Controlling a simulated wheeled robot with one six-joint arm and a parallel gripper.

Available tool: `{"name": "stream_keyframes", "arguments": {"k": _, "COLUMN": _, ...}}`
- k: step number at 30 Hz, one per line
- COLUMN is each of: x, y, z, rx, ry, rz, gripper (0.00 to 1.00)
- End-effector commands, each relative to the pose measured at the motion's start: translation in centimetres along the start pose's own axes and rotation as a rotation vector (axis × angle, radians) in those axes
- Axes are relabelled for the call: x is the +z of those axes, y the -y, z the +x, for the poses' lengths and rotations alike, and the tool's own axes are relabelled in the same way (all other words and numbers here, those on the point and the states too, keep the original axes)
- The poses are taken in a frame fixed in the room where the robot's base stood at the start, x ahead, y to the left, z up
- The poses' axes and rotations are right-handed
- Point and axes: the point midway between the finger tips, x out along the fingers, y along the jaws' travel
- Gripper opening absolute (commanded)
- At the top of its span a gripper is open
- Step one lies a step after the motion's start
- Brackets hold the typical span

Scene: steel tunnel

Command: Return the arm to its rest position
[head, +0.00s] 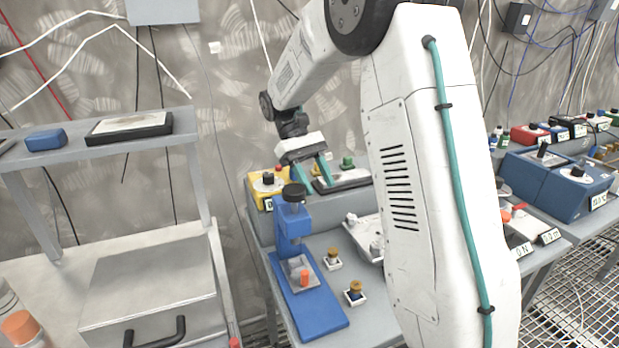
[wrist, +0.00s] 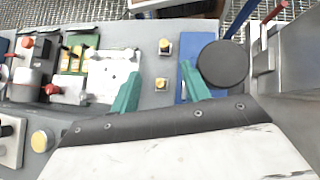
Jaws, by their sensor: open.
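My white arm crosses the middle of the head view, bent with its forearm reaching back and to the left. My gripper (head: 313,178) points down above the back of the middle bench (head: 325,250). In the wrist view my gripper (wrist: 162,86) is also open, with the grey bench surface below. The blue stand (head: 295,225) with a black round top is just below and left of the gripper in the head view. Part of the bench is hidden behind my arm.
Small yellow-topped pieces (head: 355,291) stand on the bench. A yellow box (head: 266,184) sits on its raised back ledge. A metal shelf (head: 95,135) stands left, over a grey box (head: 150,285). Cables hang along the wall.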

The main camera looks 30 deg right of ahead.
Motion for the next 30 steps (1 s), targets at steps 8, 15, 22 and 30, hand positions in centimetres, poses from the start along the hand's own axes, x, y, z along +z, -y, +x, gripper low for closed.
{"name": "stream_keyframes", "arguments": {"k": 8, "x": 0.1, "y": 0.0, "z": 0.0, "rx": 0.001, "ry": -0.001, "rz": -0.002, "gripper": 0.46}}
{"name": "stream_keyframes", "arguments": {"k": 15, "x": 4.0, "y": 0.5, "z": 0.9, "rx": 0.04, "ry": -0.051, "rz": -0.051, "gripper": 0.46}}
{"name": "stream_keyframes", "arguments": {"k": 22, "x": 10.1, "y": 4.2, "z": 2.2, "rx": 0.056, "ry": -0.267, "rz": -0.015, "gripper": 0.46}}
{"name": "stream_keyframes", "arguments": {"k": 30, "x": 16.1, "y": 8.3, "z": 6.3, "rx": 0.048, "ry": -0.542, "rz": 0.024, "gripper": 0.46}}
